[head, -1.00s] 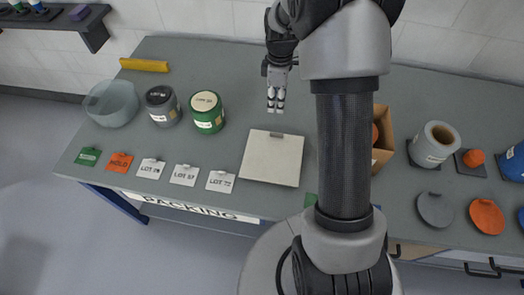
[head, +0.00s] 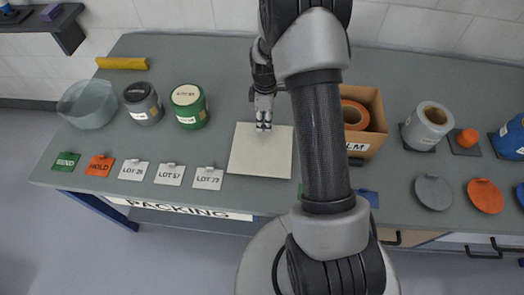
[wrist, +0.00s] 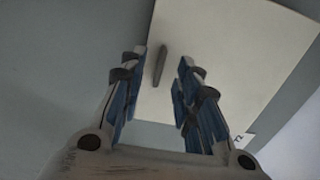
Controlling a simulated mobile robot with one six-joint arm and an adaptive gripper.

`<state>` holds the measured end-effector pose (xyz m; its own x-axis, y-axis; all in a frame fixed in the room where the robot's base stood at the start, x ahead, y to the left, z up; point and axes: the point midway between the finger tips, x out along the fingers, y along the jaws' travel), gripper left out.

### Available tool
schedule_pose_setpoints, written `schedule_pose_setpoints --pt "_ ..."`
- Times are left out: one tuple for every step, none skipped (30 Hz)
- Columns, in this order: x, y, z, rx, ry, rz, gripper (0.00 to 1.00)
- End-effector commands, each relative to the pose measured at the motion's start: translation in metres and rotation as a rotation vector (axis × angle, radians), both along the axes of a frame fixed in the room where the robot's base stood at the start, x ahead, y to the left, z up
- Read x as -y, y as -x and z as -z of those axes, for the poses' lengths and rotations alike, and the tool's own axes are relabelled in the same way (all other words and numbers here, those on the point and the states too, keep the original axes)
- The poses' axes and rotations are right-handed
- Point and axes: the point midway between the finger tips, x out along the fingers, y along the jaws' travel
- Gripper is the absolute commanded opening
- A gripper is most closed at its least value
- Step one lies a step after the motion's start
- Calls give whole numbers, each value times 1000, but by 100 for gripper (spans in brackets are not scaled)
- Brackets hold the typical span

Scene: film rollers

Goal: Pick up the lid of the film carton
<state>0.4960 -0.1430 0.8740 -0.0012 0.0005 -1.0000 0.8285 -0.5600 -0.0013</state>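The lid (head: 262,160), a flat cream square, lies on the grey table in the head view. It also fills the upper part of the wrist view (wrist: 225,60). Its dark grip bar (wrist: 160,65) shows between the finger lines in the wrist view, closer to the left finger. My gripper (head: 263,127) is over the lid's far part, fingers pointing down, and hides the bar in the head view. The wrist view shows my gripper (wrist: 160,85) open and empty. The brown film carton (head: 372,143) stands open to the right, partly behind my arm, with an orange roll inside.
A grey pot (head: 142,104), a green pot (head: 189,107) and a clear bowl (head: 86,105) stand on the left. Several lot cards (head: 169,174) line the front edge.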

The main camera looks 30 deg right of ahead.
Motion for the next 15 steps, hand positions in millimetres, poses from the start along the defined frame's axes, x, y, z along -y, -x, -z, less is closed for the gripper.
schedule_pose_setpoints --pt "0 0 11 -1 -1 0 30" --pt "0 0 15 0 0 0 30" --pt "0 0 17 0 0 0 30" --pt "0 -1 18 1 1 0 30" --pt "0 -1 18 1 1 0 30" --pt "0 -1 18 2 0 0 30" --pt "0 -1 17 2 0 0 30" --pt "0 -1 17 2 0 0 30" --pt "0 -1 17 2 0 0 30" --pt "0 -1 17 2 0 0 30" --pt "0 -1 17 2 0 0 28" --pt "0 -1 17 1 0 0 25" --pt "0 -1 17 1 0 0 23" --pt "0 -1 17 1 1 0 21" --pt "0 -1 17 1 1 0 19"
